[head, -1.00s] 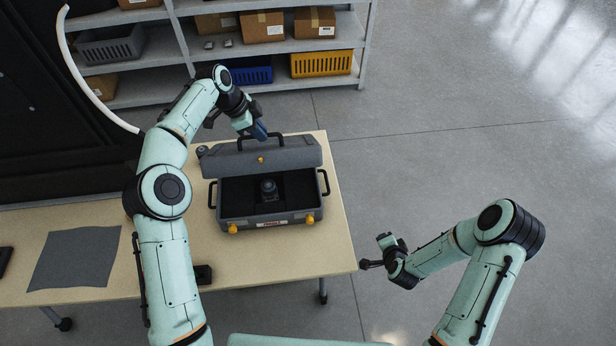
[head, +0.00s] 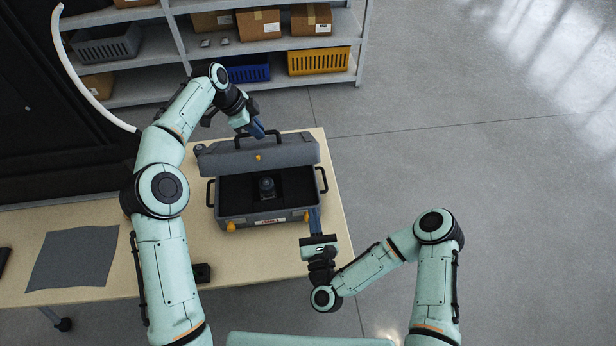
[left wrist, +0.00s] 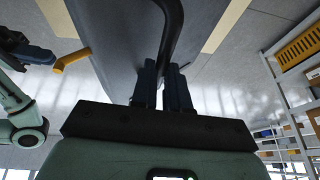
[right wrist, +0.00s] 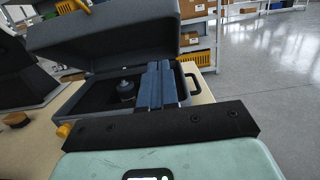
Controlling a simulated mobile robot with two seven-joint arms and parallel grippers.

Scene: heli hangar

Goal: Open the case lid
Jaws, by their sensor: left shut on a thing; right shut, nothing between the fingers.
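The grey case (head: 240,215) stands on the table with its lid (head: 285,155) raised and tilted back. A dark round device (head: 267,187) sits in the dark interior and also shows in the right wrist view (right wrist: 124,88). My left gripper (head: 261,134) is at the lid's far edge, shut on the black lid handle (left wrist: 170,35). My right gripper (head: 314,212) is shut and empty, its blue fingers at the case's front right corner, near the right latch. The right wrist view shows its fingers (right wrist: 160,68) in front of the case opening. I cannot tell whether they touch the case.
Shelves (head: 215,55) with boxes and baskets stand behind. The floor at right is clear.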

